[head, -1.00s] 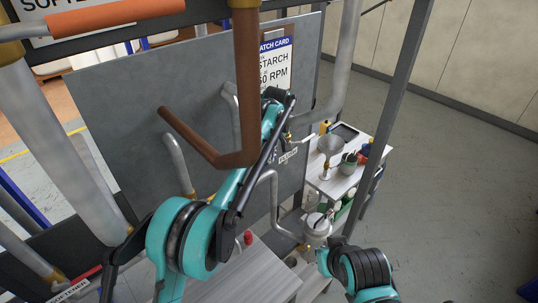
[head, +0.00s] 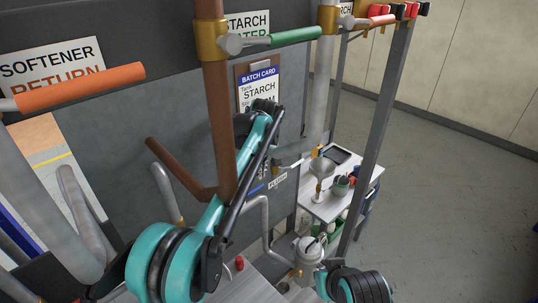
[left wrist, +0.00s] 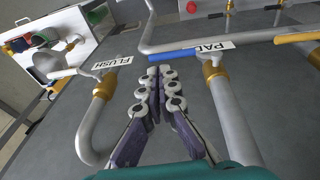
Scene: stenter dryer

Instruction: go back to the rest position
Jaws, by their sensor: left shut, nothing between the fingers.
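My left arm reaches up across the grey panel in the head view, partly behind a brown pipe (head: 222,120). Its gripper cannot be made out clearly there. In the left wrist view my left gripper (left wrist: 160,72) is shut and empty, its fingers together in front of the grey panel (left wrist: 185,125). It is between a pipe with a FLUSH tag (left wrist: 112,62) and a blue handle (left wrist: 172,56) by a PAL tag, with no clear contact. Only dark and teal links of my right arm show at the bottom of the head view; its gripper is out of view.
Pipes crowd the panel. An orange handle (head: 82,87) and a green handle (head: 296,36) stick out at the top. A white cart (head: 330,207) with a funnel (head: 322,168) stands behind a grey post (head: 384,105). The floor at right is clear.

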